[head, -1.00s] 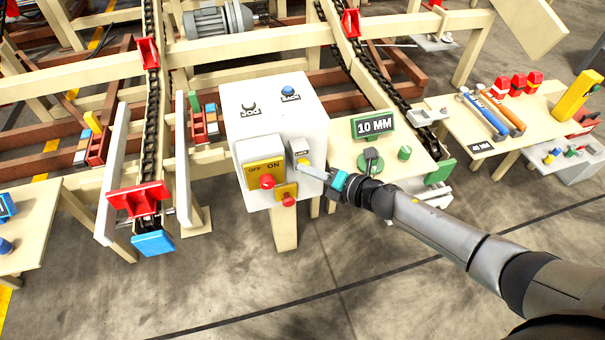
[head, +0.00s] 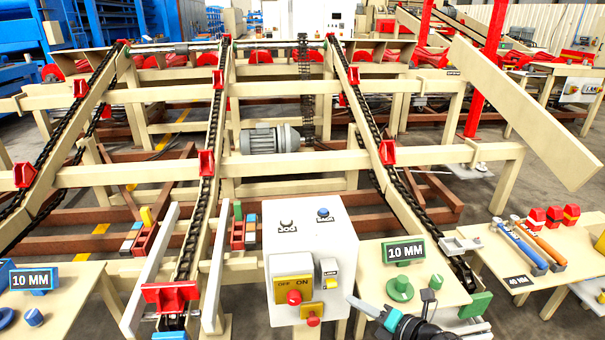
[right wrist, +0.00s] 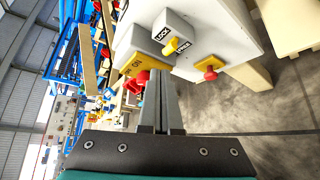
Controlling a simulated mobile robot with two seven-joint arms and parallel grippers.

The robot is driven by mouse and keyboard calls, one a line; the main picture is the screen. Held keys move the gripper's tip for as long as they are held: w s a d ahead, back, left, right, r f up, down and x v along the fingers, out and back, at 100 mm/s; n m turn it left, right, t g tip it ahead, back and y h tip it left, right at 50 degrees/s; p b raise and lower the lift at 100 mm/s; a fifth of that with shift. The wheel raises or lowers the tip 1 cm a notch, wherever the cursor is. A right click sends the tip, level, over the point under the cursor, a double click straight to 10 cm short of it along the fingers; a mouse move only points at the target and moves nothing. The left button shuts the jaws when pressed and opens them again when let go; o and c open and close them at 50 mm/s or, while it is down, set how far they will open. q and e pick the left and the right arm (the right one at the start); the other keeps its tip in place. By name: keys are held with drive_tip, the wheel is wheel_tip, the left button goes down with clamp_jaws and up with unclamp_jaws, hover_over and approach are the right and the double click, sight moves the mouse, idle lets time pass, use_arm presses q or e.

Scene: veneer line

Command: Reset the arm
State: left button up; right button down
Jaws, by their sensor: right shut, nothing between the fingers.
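My right gripper (head: 364,307) is at the lower middle of the head view, just right of the white control box (head: 342,248). In the right wrist view its two fingers (right wrist: 160,90) lie side by side, shut and empty. The box carries a yellow OFF/ON plate (head: 291,290) with a red knob (head: 294,298), a small switch with a yellow lever (head: 331,283) and a red button on yellow (head: 313,321). I cannot tell from these views whether the fingertips touch the box. My left gripper is not in view.
A table with a green 10 MM sign (head: 405,252) stands right of the box. Hammers (head: 519,246) lie on another table farther right. Chain conveyors (head: 209,160) on cream beams fill the middle, with a grey motor (head: 270,139) behind the box. Bare floor shows between the frames.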

drive_tip(key=s+d+f+m+g+h, duration=0.2)
drive_tip(key=s+d+f+m+h, duration=0.1)
drive_tip(key=s+f+m, duration=0.65)
drive_tip(key=s+d+f+m+g+h, duration=0.1)
drive_tip(key=s+d+f+m+h, duration=0.25)
drive_tip(key=s+f+m, duration=0.65)
drive_tip(key=s+a+f+m+g, duration=0.1)
drive_tip(key=s+f, duration=0.3)
drive_tip(key=s, duration=0.4)
drive_tip(key=s+a+f+m+g+h, duration=0.1)
drive_tip(key=s+f+m+g, duration=0.3)
drive_tip(key=s, duration=0.5)
drive_tip(key=s+a+f+m+g, duration=0.2)
drive_tip(key=s+f, duration=0.3)
drive_tip(key=s, duration=0.4)
drive_tip(key=shift+s+a+f+m+g, duration=0.15)
drive_tip(key=shift+a+f+m+g, duration=0.1)
drive_tip(key=shift+f+m+g, duration=0.25)
drive_tip(key=shift+r+h, duration=0.1)
drive_tip(key=shift+h, duration=0.15)
